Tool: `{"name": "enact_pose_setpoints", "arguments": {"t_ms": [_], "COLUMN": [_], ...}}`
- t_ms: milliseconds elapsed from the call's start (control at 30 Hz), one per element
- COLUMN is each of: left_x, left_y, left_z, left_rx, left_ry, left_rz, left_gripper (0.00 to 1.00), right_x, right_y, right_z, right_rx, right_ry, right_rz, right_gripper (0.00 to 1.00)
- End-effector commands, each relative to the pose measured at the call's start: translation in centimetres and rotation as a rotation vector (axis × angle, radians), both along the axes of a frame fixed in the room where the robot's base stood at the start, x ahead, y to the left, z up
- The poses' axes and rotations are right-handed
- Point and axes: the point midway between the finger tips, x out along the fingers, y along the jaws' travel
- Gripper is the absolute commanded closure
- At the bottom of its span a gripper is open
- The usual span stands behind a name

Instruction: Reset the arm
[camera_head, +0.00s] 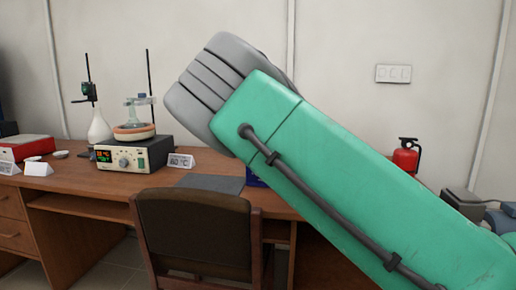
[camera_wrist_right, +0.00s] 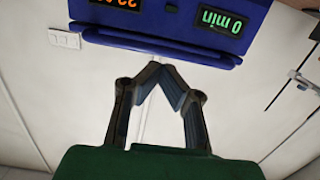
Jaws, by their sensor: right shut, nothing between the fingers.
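My right arm (camera_head: 330,170), green with a grey ribbed end, reaches up from the lower right across the head view. It hides part of the desk and the wall. My right gripper (camera_wrist_right: 161,68) shows in the right wrist view. Its dark fingers meet at the tips, shut with nothing between them. A blue device (camera_wrist_right: 160,24) with orange and green displays appears upside down beyond the fingertips. The green display reads "0 min". I cannot tell whether the fingers touch the device. My left gripper is not in view.
A brown desk (camera_head: 104,187) carries a heating unit (camera_head: 124,157) with glassware, a white flask (camera_head: 99,126) and a red-topped device (camera_head: 25,147). A brown chair (camera_head: 195,228) stands in front.

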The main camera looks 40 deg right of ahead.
Motion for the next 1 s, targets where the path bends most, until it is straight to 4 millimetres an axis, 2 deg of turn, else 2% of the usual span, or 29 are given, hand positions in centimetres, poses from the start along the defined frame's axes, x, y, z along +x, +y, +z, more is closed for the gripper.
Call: {"name": "enact_pose_setpoints", "arguments": {"t_ms": [233, 267, 367, 467, 600, 667, 700, 800, 900, 1000], "left_x": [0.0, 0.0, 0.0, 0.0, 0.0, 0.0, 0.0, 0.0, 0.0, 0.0], "left_y": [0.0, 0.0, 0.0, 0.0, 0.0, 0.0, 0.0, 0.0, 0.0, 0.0], "left_z": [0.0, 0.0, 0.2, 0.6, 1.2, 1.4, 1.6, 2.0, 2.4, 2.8], "left_rx": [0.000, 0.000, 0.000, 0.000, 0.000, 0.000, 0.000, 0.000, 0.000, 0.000], "left_ry": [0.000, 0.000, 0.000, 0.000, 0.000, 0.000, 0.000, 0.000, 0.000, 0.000], "left_rz": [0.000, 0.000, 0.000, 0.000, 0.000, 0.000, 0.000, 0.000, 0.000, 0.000], "left_gripper": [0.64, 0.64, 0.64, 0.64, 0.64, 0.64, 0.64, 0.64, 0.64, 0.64], "right_x": [0.0, -0.1, -0.6, -1.9, -5.5, -7.5, -9.0, -13.1, -17.7, -22.7], "right_y": [0.3, 0.3, 0.7, 1.7, 4.7, 6.4, 7.8, 11.4, 15.6, 20.3], "right_z": [-0.1, -0.4, -3.2, -8.5, -18.0, -21.8, -24.2, -29.7, -34.3, -37.7], "right_rx": [0.000, 0.001, 0.018, 0.053, 0.122, 0.152, 0.174, 0.231, 0.294, 0.361], "right_ry": [0.003, 0.010, 0.067, 0.181, 0.399, 0.494, 0.558, 0.712, 0.863, 1.004], "right_rz": [0.002, 0.003, 0.008, 0.025, 0.076, 0.107, 0.131, 0.200, 0.281, 0.380], "right_gripper": [1.00, 1.00, 1.00, 1.00, 1.00, 1.00, 1.00, 1.00, 1.00, 1.00]}}
